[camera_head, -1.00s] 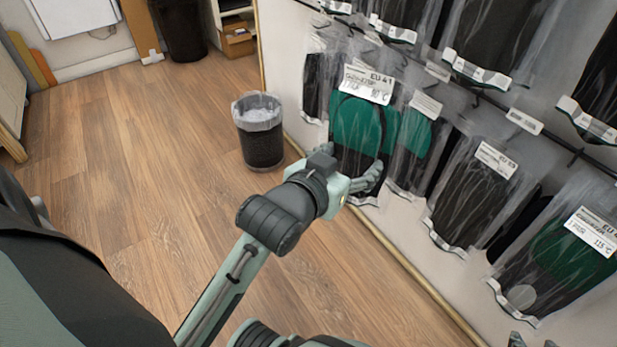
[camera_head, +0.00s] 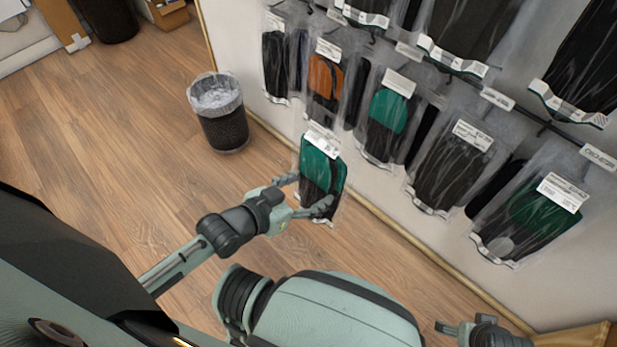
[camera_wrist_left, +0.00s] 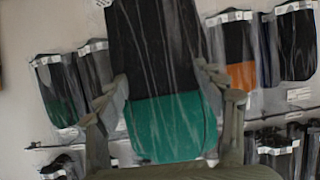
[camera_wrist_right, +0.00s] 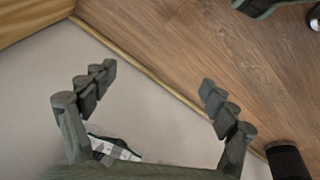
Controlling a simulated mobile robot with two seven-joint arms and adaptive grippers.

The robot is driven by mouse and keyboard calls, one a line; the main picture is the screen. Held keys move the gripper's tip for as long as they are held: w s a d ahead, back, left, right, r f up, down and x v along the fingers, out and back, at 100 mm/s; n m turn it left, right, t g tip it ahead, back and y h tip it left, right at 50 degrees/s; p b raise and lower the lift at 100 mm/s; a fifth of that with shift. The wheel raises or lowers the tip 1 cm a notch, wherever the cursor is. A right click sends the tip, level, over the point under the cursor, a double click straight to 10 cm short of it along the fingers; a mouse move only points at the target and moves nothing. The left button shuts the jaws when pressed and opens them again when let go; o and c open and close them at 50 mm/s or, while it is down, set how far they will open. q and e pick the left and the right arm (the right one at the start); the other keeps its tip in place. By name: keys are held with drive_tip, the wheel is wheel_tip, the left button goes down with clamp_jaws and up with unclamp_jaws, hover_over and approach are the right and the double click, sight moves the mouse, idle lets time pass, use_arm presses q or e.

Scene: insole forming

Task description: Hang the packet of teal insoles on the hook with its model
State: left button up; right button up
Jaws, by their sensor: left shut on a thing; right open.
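The packet of teal insoles (camera_head: 322,166), a clear bag with teal and black insoles and a white label, is in my left gripper (camera_head: 306,197). The gripper is shut on its lower part. The packet hangs clear of the wall, below the hooks. In the left wrist view the packet (camera_wrist_left: 168,125) fills the middle between the fingers. A similar teal packet (camera_head: 388,112) hangs on the wall rack to the right of it. My right gripper (camera_wrist_right: 150,95) is open and empty in the right wrist view, with a white label partly visible below. In the head view it shows at the bottom right (camera_head: 470,330).
An orange-insole packet (camera_head: 325,78) hangs left of the teal one. Black packets (camera_head: 452,165) and a dark green one (camera_head: 535,215) hang further right. A bin (camera_head: 219,110) stands on the floor by the wall. Open wooden floor (camera_head: 110,130) lies to the left.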

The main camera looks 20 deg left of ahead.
use_arm(q)
drive_tip(key=shift+a+f, duration=0.1)
drive_tip(key=shift+f, duration=0.1)
drive_tip(key=shift+w+d+b, duration=0.25)
drive_tip(key=shift+w+b, duration=0.2)
drive_tip(key=shift+w, duration=0.1)
drive_tip(key=w+d+b, duration=0.2)
drive_tip(key=w, duration=0.4)
drive_tip(key=shift+b, duration=0.4)
use_arm(e)
wheel_tip(320, 180, up, 8)
drive_tip(key=shift+d+f+h, duration=0.15)
drive_tip(key=shift+f+h, duration=0.1)
drive_tip(key=shift+h, duration=0.05)
use_arm(q)
drive_tip(key=shift+w+d+r, duration=0.1)
drive_tip(key=shift+w+d, duration=0.05)
use_arm(e)
drive_tip(key=shift+r, duration=0.1)
